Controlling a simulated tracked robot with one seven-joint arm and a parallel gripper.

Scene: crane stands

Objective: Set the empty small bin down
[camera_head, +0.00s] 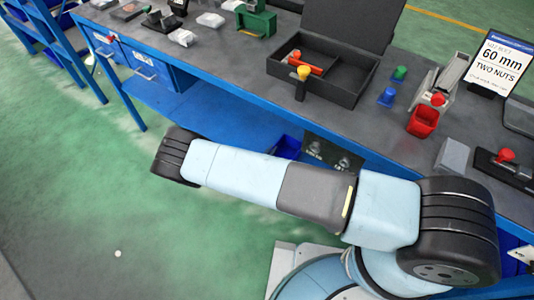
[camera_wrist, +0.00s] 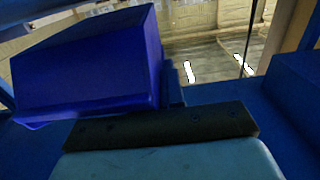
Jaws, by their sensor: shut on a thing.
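The small bin (camera_wrist: 88,68) is deep blue and fills the upper left of the wrist view, tilted in the picture. My gripper (camera_wrist: 174,86) is shut on it at its right side, above the dark gripper body. Its inside is not visible from here. In the head view my arm reaches along the front of the workbench and my gripper is hidden. A blue bin (camera_head: 287,147) shows there, partly behind my forearm, over the lower shelf. I cannot tell whether it is the held one.
The blue lower shelf (camera_head: 190,108) has clear room at its middle. The workbench top (camera_head: 232,55) carries a dark open case (camera_head: 340,85), a red cup (camera_head: 422,121) and a sign (camera_head: 497,62). Blue surfaces flank my gripper in the wrist view.

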